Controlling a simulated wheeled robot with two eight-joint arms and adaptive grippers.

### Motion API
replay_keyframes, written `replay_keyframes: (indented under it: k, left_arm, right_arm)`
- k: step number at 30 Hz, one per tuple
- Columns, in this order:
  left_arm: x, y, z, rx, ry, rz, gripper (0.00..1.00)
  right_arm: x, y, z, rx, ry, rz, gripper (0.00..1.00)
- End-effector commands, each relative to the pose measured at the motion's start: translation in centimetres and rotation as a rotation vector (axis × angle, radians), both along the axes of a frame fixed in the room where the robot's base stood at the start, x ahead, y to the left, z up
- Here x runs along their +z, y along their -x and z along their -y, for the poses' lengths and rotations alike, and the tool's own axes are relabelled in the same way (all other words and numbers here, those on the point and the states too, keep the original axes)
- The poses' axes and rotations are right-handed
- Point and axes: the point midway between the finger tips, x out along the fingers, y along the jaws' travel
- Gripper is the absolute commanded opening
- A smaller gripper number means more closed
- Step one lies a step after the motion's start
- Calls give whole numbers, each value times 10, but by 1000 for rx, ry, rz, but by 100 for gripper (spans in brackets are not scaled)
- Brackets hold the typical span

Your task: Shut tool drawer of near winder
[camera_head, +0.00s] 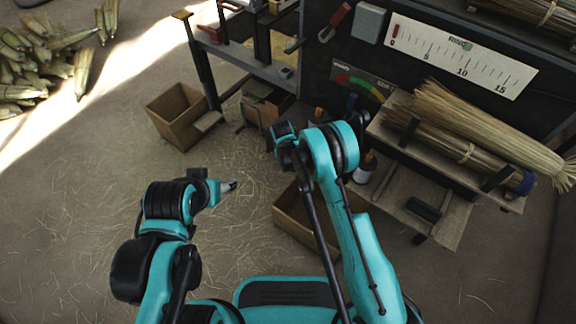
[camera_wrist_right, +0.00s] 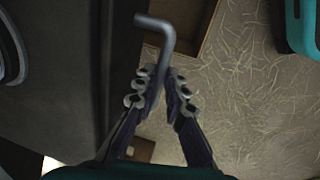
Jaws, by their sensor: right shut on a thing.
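My right gripper (camera_wrist_right: 158,86) is shut on a bent grey metal rod (camera_wrist_right: 168,38) in the right wrist view. The rod's bent end sticks out past the fingertips. In the head view my right arm reaches up to the front of the bench, and its own links hide most of the grip. A wooden open-topped box or drawer (camera_head: 291,216) lies below and partly behind my right arm; I cannot tell whether it is the tool drawer. My left gripper (camera_head: 228,187) hangs over the straw-strewn floor, apart from everything; its fingers are too small to read.
A cardboard box (camera_head: 180,114) stands on the floor at left of the bench. Broom-straw bundles (camera_head: 480,130) lie on a wooden shelf at right. A white ruler board (camera_head: 462,56) is on the dark back panel.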

Motion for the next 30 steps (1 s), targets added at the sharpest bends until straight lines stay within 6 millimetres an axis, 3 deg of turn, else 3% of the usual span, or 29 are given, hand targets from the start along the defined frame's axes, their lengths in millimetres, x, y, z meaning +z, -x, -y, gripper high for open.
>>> replay_keyframes:
  k: [3,9,10,12,23,30]
  left_arm:
    - [0,0,0,0,0,0,58]
    - [0,0,0,0,0,0,58]
    - [0,0,0,0,0,0,58]
    - [0,0,0,0,0,0,58]
    - [0,0,0,0,0,0,58]
    - [0,0,0,0,0,0,58]
  right_arm:
    - [0,-10,7,-1,0,2,0]
    - [1,-11,8,-1,2,5,0]
    - [1,-11,8,-1,3,6,14]
    - [1,-11,8,-1,3,5,32]
    - [4,-9,6,0,1,2,32]
    - [45,-3,2,0,2,2,32]
